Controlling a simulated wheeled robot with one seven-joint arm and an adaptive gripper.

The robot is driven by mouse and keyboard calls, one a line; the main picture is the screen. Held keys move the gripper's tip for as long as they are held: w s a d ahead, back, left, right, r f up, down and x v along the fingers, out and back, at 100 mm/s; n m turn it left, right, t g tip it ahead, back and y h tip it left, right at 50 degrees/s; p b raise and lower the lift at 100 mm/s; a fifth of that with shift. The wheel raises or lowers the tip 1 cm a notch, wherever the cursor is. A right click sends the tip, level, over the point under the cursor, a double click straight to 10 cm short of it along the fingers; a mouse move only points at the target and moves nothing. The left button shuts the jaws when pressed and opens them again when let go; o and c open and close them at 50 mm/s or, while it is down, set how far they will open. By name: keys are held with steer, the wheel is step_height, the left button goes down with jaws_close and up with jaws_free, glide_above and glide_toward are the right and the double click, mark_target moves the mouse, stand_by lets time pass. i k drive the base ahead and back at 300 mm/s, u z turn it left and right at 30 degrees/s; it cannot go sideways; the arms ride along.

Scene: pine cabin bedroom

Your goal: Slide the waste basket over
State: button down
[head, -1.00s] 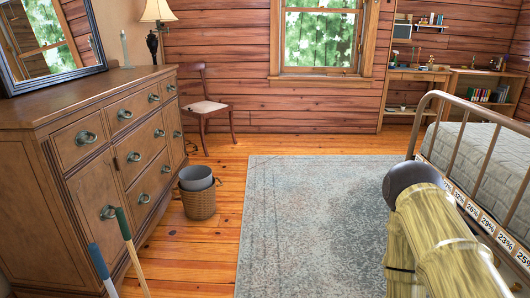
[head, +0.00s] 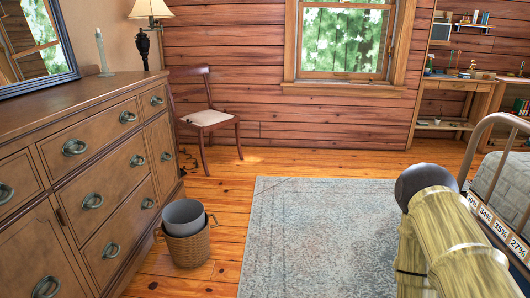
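The waste basket (head: 189,246) is a brown woven basket with a grey bucket-like liner (head: 184,216) sticking up out of it. It stands upright on the wooden floor in the head view, left of the middle, between the dresser and the rug. My arm shows at the lower right as a bamboo-like yellow link with a dark rounded end. The fingers of my gripper are not visible, and nothing touches the basket.
A wooden dresser (head: 107,185) stands close on the basket's left. A grey-blue rug (head: 320,240) lies to its right. A chair (head: 207,115) stands behind it by the wall. A metal-framed bed (head: 515,185) is at the right edge. Bare floor (head: 222,190) lies between basket and chair.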

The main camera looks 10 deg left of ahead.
mark_target(191, 253)
steer(key=i, duration=3.7)
steer(key=u, duration=2.5)
